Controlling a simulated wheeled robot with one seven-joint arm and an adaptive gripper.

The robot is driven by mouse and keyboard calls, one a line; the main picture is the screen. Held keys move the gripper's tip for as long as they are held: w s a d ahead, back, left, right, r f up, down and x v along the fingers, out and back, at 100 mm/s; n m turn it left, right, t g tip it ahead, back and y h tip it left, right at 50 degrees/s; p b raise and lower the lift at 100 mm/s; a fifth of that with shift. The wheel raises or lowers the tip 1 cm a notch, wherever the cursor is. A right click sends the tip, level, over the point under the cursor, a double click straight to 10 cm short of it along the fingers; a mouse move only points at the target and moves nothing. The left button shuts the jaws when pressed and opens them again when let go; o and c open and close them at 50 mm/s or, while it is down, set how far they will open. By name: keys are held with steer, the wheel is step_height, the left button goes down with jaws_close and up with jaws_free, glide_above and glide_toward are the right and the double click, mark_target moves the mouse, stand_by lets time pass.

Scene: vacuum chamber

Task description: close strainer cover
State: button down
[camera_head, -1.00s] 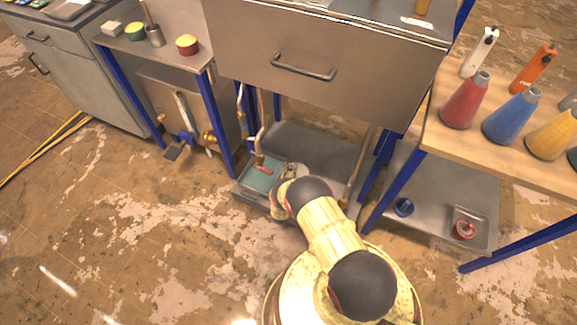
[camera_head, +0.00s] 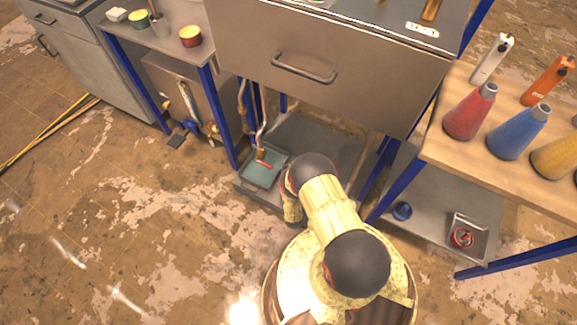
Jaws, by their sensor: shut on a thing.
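A low grey tray with a teal inside (camera_head: 252,182) lies at the foot of the bench, below the drawer. A pipe comes down into it, and a small red part (camera_head: 264,163) shows at the pipe's lower end. I cannot make out a strainer or its cover for certain. My arm reaches up from my base and bends down just right of the tray. Its last visible link is beside the tray's right front corner. My gripper's fingers do not show, nor does anything they may hold.
The drawer front (camera_head: 300,70) hangs over the low shelf (camera_head: 330,143). Blue table legs stand on both sides. At right a wooden table (camera_head: 460,160) carries coloured cones, with a small tray (camera_head: 484,240) on the shelf below. The floor at left is open.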

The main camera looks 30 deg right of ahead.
steer(key=shift+s+a, duration=0.1)
stand_by(0.3)
steer(key=c, duration=1.7)
jaws_free()
steer(key=shift+o, duration=0.4)
steer(key=v, duration=0.7)
steer(key=shift+s, duration=0.25)
